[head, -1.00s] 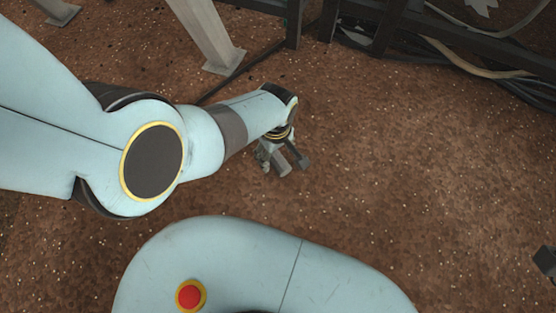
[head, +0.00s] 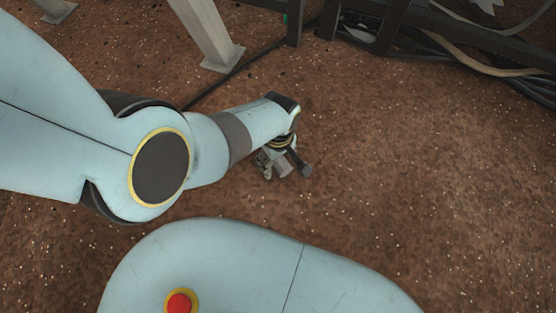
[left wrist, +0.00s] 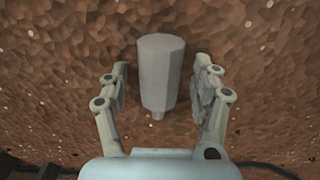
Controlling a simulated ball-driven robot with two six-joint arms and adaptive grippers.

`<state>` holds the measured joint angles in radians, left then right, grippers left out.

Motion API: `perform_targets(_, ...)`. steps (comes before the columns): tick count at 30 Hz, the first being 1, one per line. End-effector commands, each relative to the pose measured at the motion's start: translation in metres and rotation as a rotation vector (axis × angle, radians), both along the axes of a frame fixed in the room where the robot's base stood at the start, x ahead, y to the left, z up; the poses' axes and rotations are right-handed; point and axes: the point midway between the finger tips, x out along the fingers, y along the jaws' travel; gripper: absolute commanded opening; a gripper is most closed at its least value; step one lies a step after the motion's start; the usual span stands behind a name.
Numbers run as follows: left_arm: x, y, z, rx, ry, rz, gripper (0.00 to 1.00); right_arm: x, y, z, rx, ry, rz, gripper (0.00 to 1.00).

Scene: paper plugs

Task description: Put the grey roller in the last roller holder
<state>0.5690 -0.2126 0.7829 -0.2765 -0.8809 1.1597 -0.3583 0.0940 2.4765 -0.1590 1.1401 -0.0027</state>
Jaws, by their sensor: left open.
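The grey roller (left wrist: 161,75) is a pale grey cylinder with a short, thin stub at its near end. In the left wrist view it stands out between the two fingers of my left gripper (left wrist: 162,80). The fingers are apart, with a gap on each side of the roller. In the head view my left gripper (head: 285,163) is low over the brown floor, and the small grey roller (head: 284,170) shows between its fingers. Whether the roller touches the floor is unclear. No roller holder is visible. My right gripper is out of view.
A dark metal frame (head: 385,25) with cables (head: 455,55) stands along the top right. A pale post (head: 207,35) with a foot stands at the top, near my left arm. The brown floor (head: 420,170) to the right is clear.

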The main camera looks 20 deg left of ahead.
Motion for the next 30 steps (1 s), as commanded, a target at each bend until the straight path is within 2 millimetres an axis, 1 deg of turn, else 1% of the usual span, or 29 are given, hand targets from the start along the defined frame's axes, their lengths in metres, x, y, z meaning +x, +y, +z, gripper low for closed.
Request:
perform_targets(7, 0.0005, 0.0, -0.0001, 0.0, -0.001, 0.0, 0.65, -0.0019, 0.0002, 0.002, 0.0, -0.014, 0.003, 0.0)
perform_targets(8, 0.0004, 0.0001, -0.0001, 0.0, -0.001, 0.0, 0.64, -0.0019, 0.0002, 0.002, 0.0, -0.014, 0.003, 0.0)
perform_targets(22, 0.0001, 0.0, -0.0002, -0.001, -0.001, 0.0, 0.03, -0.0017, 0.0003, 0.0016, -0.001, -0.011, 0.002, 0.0)
perform_targets(30, 0.0003, 0.0001, 0.0001, -0.001, -0.001, 0.0, 0.02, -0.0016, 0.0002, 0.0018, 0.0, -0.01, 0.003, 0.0)
